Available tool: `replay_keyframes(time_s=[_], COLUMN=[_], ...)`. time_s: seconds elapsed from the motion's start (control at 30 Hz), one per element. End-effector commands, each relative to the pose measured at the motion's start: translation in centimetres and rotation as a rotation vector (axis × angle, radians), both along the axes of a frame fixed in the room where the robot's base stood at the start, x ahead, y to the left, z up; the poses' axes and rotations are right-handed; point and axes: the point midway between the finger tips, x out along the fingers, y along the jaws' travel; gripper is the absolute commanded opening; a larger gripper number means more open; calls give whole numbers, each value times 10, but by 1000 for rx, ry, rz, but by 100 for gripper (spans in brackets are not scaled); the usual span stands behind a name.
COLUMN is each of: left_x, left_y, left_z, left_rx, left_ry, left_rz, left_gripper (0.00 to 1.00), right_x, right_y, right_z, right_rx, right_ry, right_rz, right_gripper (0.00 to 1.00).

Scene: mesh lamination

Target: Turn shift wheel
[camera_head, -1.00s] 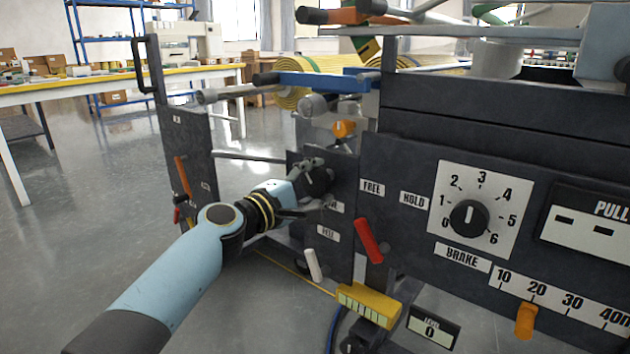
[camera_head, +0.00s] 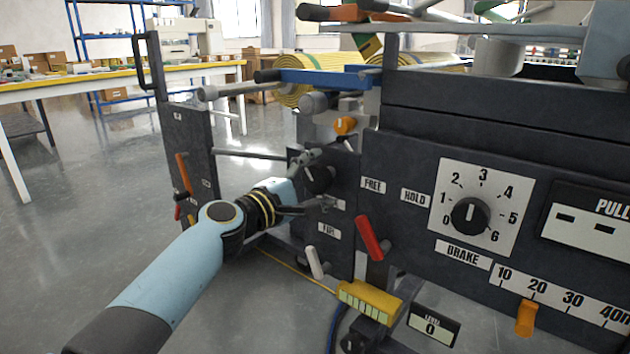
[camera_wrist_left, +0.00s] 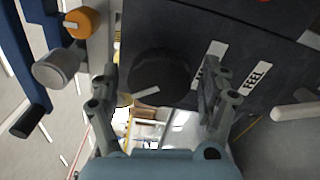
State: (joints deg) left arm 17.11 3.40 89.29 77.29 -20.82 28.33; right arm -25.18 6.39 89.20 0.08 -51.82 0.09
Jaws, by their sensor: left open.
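The shift wheel is the dark round knob (camera_head: 321,180) with a pale mark, on the dark left panel of the machine. In the left wrist view the wheel (camera_wrist_left: 160,76) sits upper centre, its pale mark at the lower edge. My left gripper (camera_head: 317,181) is open in front of the wheel, one finger above it and one below. In the left wrist view the open fingers (camera_wrist_left: 158,88) stand either side of the wheel with visible gaps; contact cannot be told. The right gripper is not in view.
An orange knob (camera_head: 345,125) is above the wheel. A yellow block (camera_head: 369,300) sits lower down. A blue bar (camera_head: 325,79) crosses above. Open floor lies left.

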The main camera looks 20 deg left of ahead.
Motion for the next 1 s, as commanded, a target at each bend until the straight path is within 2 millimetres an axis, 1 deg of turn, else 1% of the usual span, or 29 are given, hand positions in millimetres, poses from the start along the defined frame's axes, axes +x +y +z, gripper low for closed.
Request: replay_keyframes(time_s=[0.07,0.17,0.27,0.5,0.6,0.7,0.8,1.0], left_x=[-2,-13,-31,-82,-97,-107,-112,-113], left_y=[1,5,11,30,35,39,41,41], left_z=[0,-1,-2,-2,-1,-1,0,0], left_rx=[1,1,3,3,1,2,0,-1], left_ry=[0,2,2,2,4,2,1,1], left_rz=[0,1,0,0,-1,1,0,1], left_gripper=[79,79,79,79,79,79,79,79], right_x=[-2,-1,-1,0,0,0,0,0], right_y=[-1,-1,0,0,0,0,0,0], right_z=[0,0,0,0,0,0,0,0], right_rx=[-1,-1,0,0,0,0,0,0], right_ry=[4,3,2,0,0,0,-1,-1], right_rz=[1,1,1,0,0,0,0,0], right_gripper=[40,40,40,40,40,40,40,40])
